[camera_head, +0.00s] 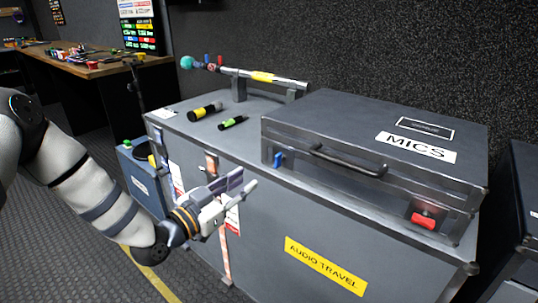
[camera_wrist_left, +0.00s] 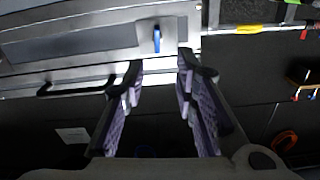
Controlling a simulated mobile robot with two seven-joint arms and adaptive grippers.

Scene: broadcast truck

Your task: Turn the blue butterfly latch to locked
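The grey MICS case (camera_head: 370,125) lies closed on a large grey trunk, with a small blue butterfly latch (camera_head: 278,159) at the left of its front face. In the head view the latch's wing looks upright. In the left wrist view the blue latch (camera_wrist_left: 157,39) shows on its metal plate, just beyond the gap between my fingertips. My left gripper (camera_head: 245,182) is open and empty, in front of the trunk, lower left of the latch. Its two spread fingers also show in the wrist view (camera_wrist_left: 160,68), apart from the latch. My right gripper is not in view.
A red latch (camera_head: 424,220) sits at the case's right front, and a black handle (camera_head: 348,162) lies between the latches. The trunk (camera_head: 300,225) fills the space below. Two dark cylinders (camera_head: 205,111) and a microphone rail (camera_head: 262,77) are left of and behind the case.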

